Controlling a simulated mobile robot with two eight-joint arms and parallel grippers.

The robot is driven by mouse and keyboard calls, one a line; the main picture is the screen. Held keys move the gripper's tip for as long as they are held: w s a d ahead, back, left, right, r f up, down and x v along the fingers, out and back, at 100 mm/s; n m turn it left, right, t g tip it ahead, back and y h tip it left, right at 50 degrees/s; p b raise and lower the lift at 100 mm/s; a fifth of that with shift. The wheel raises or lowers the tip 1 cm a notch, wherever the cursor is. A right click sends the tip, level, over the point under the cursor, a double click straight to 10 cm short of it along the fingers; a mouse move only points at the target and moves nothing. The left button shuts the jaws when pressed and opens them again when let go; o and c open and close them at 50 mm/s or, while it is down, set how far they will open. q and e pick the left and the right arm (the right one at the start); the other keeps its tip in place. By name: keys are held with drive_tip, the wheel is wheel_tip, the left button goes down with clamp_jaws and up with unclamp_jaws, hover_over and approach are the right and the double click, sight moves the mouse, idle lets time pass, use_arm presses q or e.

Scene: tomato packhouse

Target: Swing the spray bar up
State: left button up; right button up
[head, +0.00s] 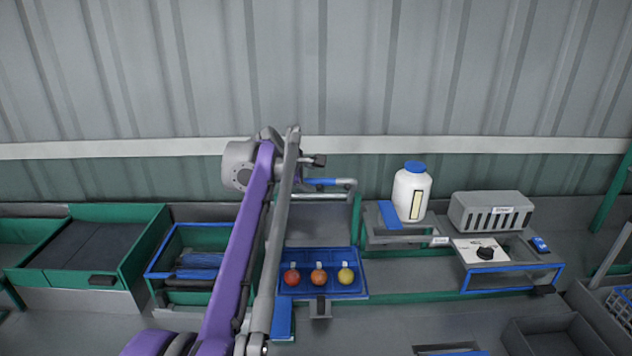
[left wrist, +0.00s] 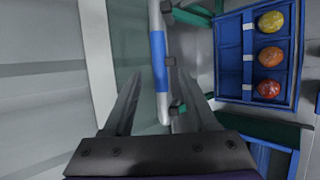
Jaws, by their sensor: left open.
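The spray bar (head: 345,183) is a grey pipe with a blue sleeve (head: 320,182), low in front of the back wall, above the blue tray. In the left wrist view the bar (left wrist: 165,105) and its blue sleeve (left wrist: 159,62) run lengthwise between the lines of my two fingers. My left gripper (head: 313,161) is open and empty, close to the sleeve end; it also shows in the left wrist view (left wrist: 160,82). I cannot tell whether the fingers touch the bar. My left arm hides part of the bar's surroundings. My right gripper is not in view.
A blue tray (head: 320,290) with three tomatoes sits below the bar. Green-framed bins (head: 150,222) are left. The corrugated wall is close behind.

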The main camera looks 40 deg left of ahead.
sight(317, 184)
use_arm(q)
drive_tip(key=shift+s+d+r, duration=0.1)
drive_tip(key=shift+s+r, duration=0.35)
drive_tip(key=shift+s, duration=0.1)
